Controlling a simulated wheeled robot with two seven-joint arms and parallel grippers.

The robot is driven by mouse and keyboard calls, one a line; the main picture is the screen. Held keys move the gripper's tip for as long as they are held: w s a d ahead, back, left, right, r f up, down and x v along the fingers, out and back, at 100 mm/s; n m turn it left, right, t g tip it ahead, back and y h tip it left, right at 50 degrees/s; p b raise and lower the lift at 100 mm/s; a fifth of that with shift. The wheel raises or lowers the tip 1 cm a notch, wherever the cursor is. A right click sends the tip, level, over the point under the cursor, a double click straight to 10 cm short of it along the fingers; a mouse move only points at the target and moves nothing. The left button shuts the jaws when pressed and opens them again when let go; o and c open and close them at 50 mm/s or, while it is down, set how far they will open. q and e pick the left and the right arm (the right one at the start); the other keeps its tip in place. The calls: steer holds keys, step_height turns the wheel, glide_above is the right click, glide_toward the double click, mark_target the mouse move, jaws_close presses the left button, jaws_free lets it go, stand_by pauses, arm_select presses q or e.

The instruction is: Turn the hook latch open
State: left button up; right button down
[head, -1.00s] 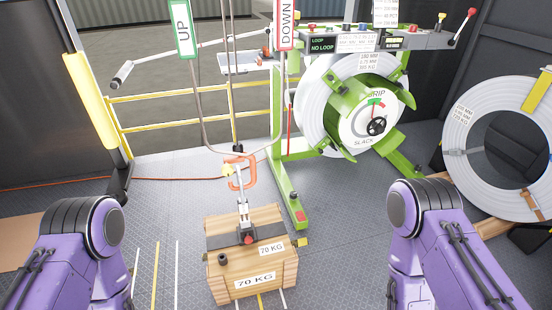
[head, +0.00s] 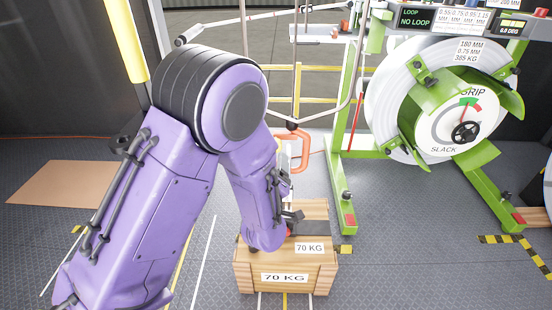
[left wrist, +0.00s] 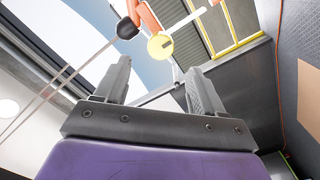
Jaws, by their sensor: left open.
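The orange hook (head: 297,150) hangs over the wooden crate (head: 285,260), partly hidden by my left arm in the head view. In the left wrist view, part of the orange hook (left wrist: 149,15) shows at the top with a yellow disc (left wrist: 160,46) beside it, likely the latch's tab. My left gripper (left wrist: 157,78) is open and empty. The disc appears between and just beyond its fingertips; I cannot tell whether they touch. In the head view my left arm hides most of this gripper and the latch. My right gripper is out of view.
A green decoiler with a large steel coil (head: 385,95) stands at the right. Rods and a control bar hang above the hook. A yellow railing (head: 315,98) is behind. A brown sheet (head: 65,183) lies on the left floor.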

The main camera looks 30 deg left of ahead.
arm_select(q)
steer(key=x, duration=1)
steer(key=shift+a+p, duration=0.15)
steer(key=shift+p, duration=0.15)
steer(key=shift+r, duration=0.1)
steer(key=shift+c, duration=0.3)
